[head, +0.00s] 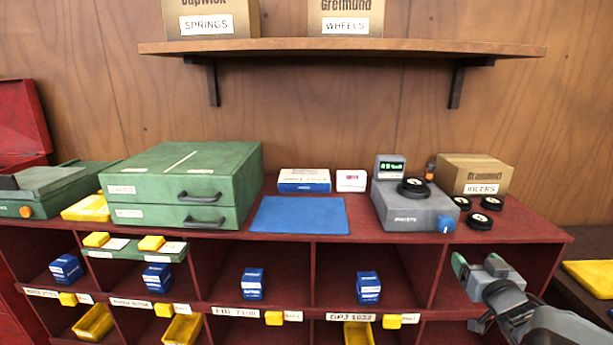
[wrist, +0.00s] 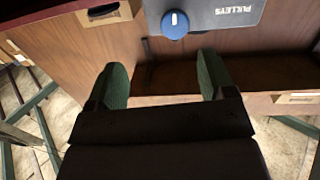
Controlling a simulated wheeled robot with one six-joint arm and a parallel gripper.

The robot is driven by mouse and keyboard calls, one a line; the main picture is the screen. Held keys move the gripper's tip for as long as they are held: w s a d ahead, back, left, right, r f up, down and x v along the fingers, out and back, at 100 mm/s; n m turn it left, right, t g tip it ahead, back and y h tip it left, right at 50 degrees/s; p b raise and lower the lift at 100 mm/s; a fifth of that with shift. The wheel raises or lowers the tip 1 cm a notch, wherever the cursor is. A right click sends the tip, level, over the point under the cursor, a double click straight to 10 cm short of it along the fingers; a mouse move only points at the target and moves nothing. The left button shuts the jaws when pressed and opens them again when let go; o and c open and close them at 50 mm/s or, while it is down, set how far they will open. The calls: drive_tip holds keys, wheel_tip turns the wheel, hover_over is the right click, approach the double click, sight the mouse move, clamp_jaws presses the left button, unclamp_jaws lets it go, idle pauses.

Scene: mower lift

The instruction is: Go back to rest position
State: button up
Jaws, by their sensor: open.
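My gripper (head: 478,263) is at the lower right in the head view, in front of the right end of the red shelf unit. Its green-tipped fingers are apart with nothing between them. In the wrist view my gripper (wrist: 163,85) is also open and empty. It sits below and in front of the grey scale (wrist: 215,14), whose blue knob (wrist: 175,24) shows above the fingers. In the head view the scale (head: 413,207) stands on the unit's top with a black wheel (head: 413,187) on its plate.
The red unit (head: 310,249) has compartments with small blue boxes (head: 368,287) and yellow bins (head: 358,333). On top are a green drawer case (head: 183,185), a blue mat (head: 299,215), and an IDLERS box (head: 474,174) with several black wheels (head: 479,221). A wooden shelf (head: 340,48) hangs above.

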drive_tip(key=s+d+f+m+g+h, duration=0.3)
drive_tip(key=s+d+f+g+h, duration=0.15)
drive_tip(key=f+g, duration=0.2)
drive_tip(key=s+a+f+g+y, duration=0.2)
drive_tip(key=s+a+f+g, duration=0.1)
drive_tip(key=a+g, duration=0.15)
drive_tip(key=s+a+r+n+g+y, duration=0.1)
drive_tip(key=s+a+n+y, duration=0.1)
drive_tip(key=a, duration=1.1)
drive_tip(key=s+a+r+n+y, duration=0.1)
drive_tip(key=s+a+n+y, duration=0.1)
drive_tip(key=a, duration=1.1)
drive_tip(key=shift+s+a+n+g+y, duration=0.15)
drive_tip(key=shift+n+g+y, duration=0.25)
drive_tip(key=shift+n+y, duration=0.5)
drive_tip(key=shift+m, duration=0.3)
drive_tip(key=shift+c, duration=0.2)
